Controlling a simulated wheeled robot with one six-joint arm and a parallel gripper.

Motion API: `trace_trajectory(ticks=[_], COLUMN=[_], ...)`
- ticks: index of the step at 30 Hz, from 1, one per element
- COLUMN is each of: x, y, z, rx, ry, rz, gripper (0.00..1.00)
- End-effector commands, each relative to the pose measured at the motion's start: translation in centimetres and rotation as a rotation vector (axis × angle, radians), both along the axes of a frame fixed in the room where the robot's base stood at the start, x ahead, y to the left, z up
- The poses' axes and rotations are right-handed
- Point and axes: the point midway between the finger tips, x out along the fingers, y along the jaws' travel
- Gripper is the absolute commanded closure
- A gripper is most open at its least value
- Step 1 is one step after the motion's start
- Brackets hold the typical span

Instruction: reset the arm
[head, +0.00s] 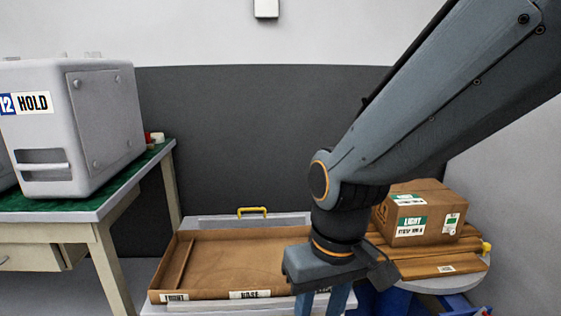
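My arm reaches in from the upper right, and its wrist points down at the lower middle of the head view. My gripper (322,302) hangs over the front right of a shallow brown tray (215,295). Two blue-grey fingers show with a narrow gap between them. The fingertips are cut off by the bottom edge of the picture, so I cannot see whether anything is between them.
A grey machine marked "12 HOLD" (105,125) stands on a green-topped bench (70,208) at left. A cardboard box labelled "LIGHT" (420,212) sits on brown boards (440,264) on a round table at right, close to my wrist. A yellow handle (252,210) shows behind the tray.

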Motion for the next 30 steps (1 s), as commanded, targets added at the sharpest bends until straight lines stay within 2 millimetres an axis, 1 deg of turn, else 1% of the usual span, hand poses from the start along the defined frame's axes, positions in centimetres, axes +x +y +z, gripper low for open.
trace_trajectory(ticks=[1, 11, 21, 25, 30], x=[-0.2, -0.4, -1.4, -1.9, -2.2], y=[-0.8, -5.3, -10.2, -11.8, -13.0], z=[1.8, 7.8, 13.8, 15.6, 16.7], rx=[-0.006, -0.035, -0.06, -0.067, -0.073], ry=[0.003, 0.013, 0.029, 0.035, 0.038], rz=[-0.023, -0.144, -0.265, -0.304, -0.331], gripper=[0.65, 0.65, 0.65, 0.65, 0.65])
